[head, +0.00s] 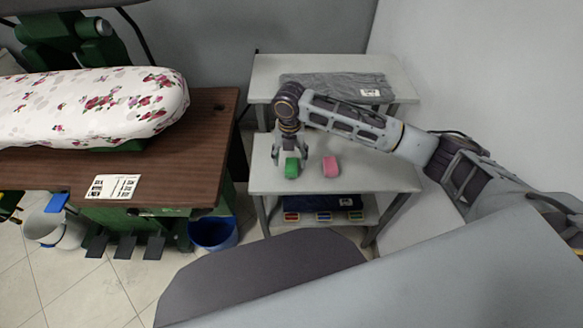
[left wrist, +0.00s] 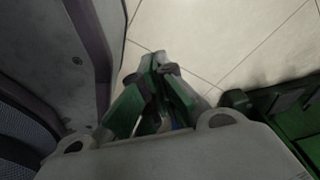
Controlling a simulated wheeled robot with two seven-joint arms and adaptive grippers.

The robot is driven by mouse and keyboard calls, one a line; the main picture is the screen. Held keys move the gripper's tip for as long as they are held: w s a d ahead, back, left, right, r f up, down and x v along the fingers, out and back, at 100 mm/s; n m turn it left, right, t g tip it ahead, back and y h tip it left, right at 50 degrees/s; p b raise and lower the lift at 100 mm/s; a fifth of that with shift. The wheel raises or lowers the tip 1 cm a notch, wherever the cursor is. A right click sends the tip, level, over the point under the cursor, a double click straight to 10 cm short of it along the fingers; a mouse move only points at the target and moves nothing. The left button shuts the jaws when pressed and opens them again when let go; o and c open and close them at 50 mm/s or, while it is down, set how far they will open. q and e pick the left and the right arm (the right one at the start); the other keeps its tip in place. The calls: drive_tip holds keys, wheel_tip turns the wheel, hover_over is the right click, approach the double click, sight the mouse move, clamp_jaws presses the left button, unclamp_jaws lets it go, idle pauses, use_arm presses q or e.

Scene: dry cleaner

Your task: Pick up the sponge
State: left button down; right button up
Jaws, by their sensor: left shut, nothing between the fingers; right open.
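A green block (head: 292,168) and a pink block (head: 331,166), both sponge-like, sit on the middle shelf of a light grey table. The frames do not show which one the task means. My right gripper (head: 291,157) points down over the green block, its fingers open around or just above it; whether they touch it I cannot tell. The pink block lies just right of it, apart from the gripper. In the left wrist view, my left gripper (left wrist: 160,72) is shut and empty above the tiled floor.
A folded grey cloth (head: 335,87) lies on the higher shelf behind. Below the blocks, a lower shelf holds a dark blue item and several small coloured boxes (head: 324,216). A brown table (head: 215,150) with a floral ironing board (head: 95,105) stands left. A blue bin (head: 213,234) is beneath.

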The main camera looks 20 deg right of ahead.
sight(291, 164)
drive_tip(key=f, duration=0.3)
drive_tip(key=shift+s+d, duration=0.1)
drive_tip(key=shift+d, duration=0.2)
drive_tip(key=shift+f+b, duration=0.3)
drive_tip(key=shift+f, duration=0.5)
use_arm(q)
drive_tip(key=shift+w+d+r, duration=0.15)
drive_tip(key=shift+w+d, duration=0.35)
use_arm(e)
drive_tip(key=c, duration=0.9)
use_arm(q)
drive_tip(key=shift+a, duration=0.15)
use_arm(e)
drive_tip(key=shift+o, duration=0.2)
